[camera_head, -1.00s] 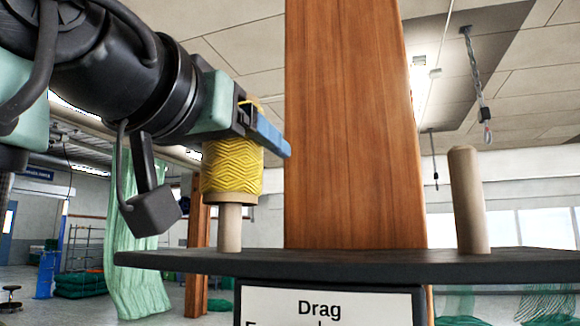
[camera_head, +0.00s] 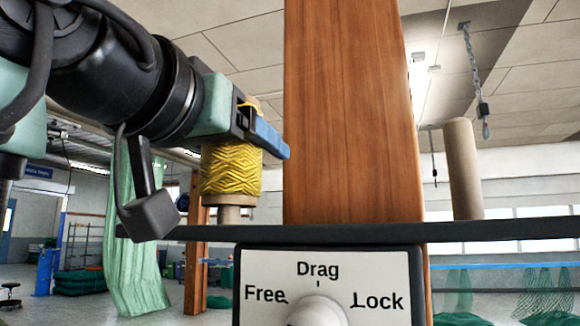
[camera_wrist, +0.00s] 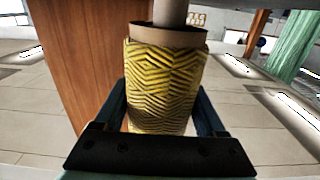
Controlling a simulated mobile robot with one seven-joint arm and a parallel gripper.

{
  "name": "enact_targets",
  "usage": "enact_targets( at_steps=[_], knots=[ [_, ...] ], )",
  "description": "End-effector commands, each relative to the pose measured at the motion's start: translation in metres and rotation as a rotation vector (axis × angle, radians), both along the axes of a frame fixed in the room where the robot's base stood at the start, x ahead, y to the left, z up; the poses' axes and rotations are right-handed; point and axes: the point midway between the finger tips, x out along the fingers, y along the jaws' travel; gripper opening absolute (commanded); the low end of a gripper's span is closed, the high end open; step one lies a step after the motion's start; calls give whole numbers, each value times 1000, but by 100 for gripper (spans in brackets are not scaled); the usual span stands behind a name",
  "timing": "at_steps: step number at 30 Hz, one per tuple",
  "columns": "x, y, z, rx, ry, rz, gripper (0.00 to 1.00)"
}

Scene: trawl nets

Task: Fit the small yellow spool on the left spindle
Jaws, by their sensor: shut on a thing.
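The small yellow spool (camera_head: 231,170) is upright in my gripper (camera_head: 268,138), which is shut on its upper part. The left spindle (camera_head: 229,215) shows as a short pale length between the spool's bottom flange and the dark shelf (camera_head: 350,232). The spool appears to be around the spindle, with its bottom still above the shelf. In the wrist view the spool (camera_wrist: 165,85) sits between both fingers, and the spindle (camera_wrist: 171,12) meets the middle of its brown flange. The spindle's upper part is hidden.
A bare right spindle (camera_head: 463,170) stands on the shelf. A wide wooden post (camera_head: 352,120) rises just right of my gripper. A panel (camera_head: 378,272) with a white knob (camera_head: 318,312) and the words Free, Drag, Lock is below the shelf. Chains (camera_head: 474,80) hang at right.

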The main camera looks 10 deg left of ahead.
Motion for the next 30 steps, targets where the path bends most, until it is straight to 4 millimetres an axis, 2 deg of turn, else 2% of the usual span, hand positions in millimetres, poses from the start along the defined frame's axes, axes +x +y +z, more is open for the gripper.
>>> enact_targets(
  at_steps=[16, 25, 26, 30],
  knots=[
    [0, 0, -14, 0, -1, 0, 11],
    [0, 0, -15, 0, -1, 0, 11],
    [0, 0, -15, 0, -1, 0, 74],
    [0, 0, -15, 0, -1, 0, 100]
  ],
)
